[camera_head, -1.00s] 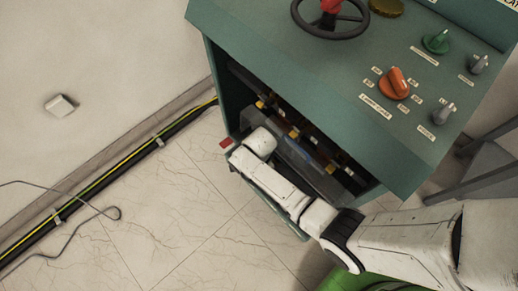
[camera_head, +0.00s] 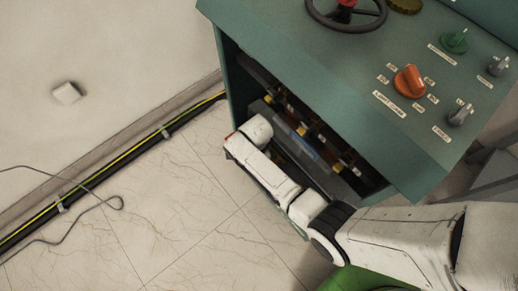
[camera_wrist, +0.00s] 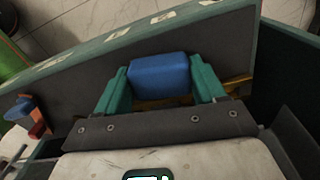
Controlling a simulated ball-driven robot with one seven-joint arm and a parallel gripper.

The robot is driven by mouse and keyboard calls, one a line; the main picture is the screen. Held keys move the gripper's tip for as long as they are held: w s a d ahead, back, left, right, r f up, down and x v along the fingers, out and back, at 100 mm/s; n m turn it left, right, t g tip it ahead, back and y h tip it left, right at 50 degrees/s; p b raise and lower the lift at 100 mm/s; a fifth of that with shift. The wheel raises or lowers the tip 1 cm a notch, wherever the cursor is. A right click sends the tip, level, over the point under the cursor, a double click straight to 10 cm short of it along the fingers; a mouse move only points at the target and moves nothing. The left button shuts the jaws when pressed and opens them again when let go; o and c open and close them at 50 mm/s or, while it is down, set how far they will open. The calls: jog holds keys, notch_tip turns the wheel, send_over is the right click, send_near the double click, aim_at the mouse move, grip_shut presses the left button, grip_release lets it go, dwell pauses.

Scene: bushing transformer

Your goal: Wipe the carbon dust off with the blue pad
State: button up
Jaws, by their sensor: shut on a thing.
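My gripper (camera_wrist: 161,84) is shut on the blue pad (camera_wrist: 160,76), a block held between two green fingers in the wrist view. A dark panel lies just beyond the pad; I cannot tell whether they touch. In the head view my white arm reaches up from the lower right, its end at the front opening (camera_head: 345,168) of the green cabinet (camera_head: 300,60). The pad is not clearly visible there. Inside the opening are copper and orange parts (camera_head: 316,138) and a grey bar. I cannot make out any carbon dust.
The cabinet top carries a black handwheel (camera_head: 347,14), an orange knob (camera_head: 409,81) and a green knob (camera_head: 454,41). A blue and orange part (camera_wrist: 22,110) stands left of the gripper. A black and yellow cable (camera_head: 115,168) runs along the wall. Tiled floor left of the cabinet is open.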

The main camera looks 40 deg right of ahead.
jog(key=shift+w+f+b, duration=0.2)
jog(key=shift+w+b, duration=0.8)
jog(key=shift+w, duration=0.65)
jog(key=shift+w+r+b, duration=0.2)
jog(key=shift+w+b, duration=1)
jog(key=shift+w, duration=0.75)
jog(key=shift+r, duration=0.1)
jog(key=shift+r, duration=0.15)
jog(key=shift+r+p, duration=1.15)
jog(key=shift+p, duration=0.2)
jog(key=a, duration=1.2)
jog(key=shift+p, duration=0.45)
